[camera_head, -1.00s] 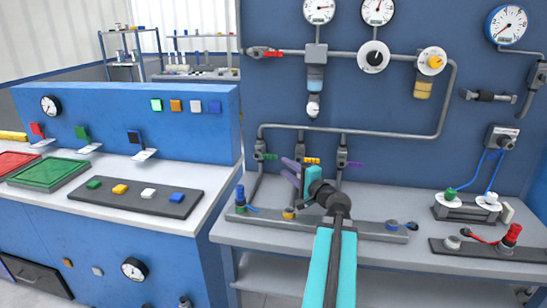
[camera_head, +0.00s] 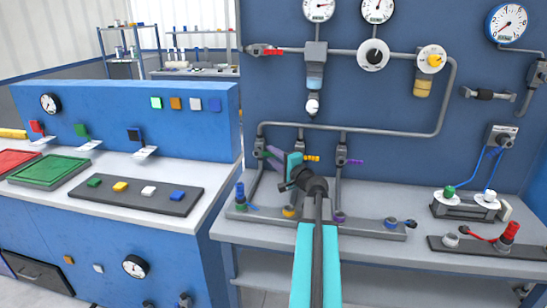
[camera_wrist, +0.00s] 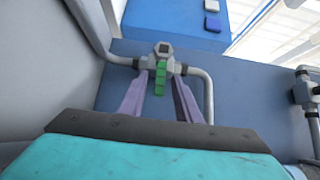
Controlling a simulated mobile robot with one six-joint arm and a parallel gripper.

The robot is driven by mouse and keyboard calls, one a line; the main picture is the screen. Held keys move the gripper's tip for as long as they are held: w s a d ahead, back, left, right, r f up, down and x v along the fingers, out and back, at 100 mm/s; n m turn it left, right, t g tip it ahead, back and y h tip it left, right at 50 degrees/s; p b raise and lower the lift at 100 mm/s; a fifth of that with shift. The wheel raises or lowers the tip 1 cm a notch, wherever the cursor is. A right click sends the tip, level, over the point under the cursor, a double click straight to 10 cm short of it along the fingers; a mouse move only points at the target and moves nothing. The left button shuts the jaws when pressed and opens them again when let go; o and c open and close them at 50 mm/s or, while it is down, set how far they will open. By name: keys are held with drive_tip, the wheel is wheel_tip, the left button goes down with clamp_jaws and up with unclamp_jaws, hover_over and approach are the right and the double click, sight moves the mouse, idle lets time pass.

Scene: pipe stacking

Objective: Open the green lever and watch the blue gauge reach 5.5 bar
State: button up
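The green lever (camera_wrist: 160,82) sits on a grey valve (camera_wrist: 162,58) and lies between my two purple fingers in the wrist view. In the head view it is mostly hidden behind my fingers at the left pipe. My gripper (camera_wrist: 161,88) is open around the lever, with gaps showing on both sides; it also shows in the head view (camera_head: 272,160). The blue-rimmed gauge (camera_head: 507,23) is at the upper right of the panel. Its needle is too small to read exactly.
Just right of my gripper, a yellow lever (camera_head: 312,158) and a purple lever (camera_head: 354,162) sit on neighbouring pipes. Below is a grey bench (camera_head: 390,256) with a fitting rail. A blue console (camera_head: 190,118) stands to the left.

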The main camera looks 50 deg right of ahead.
drive_tip(key=shift+c, duration=0.3)
clamp_jaws()
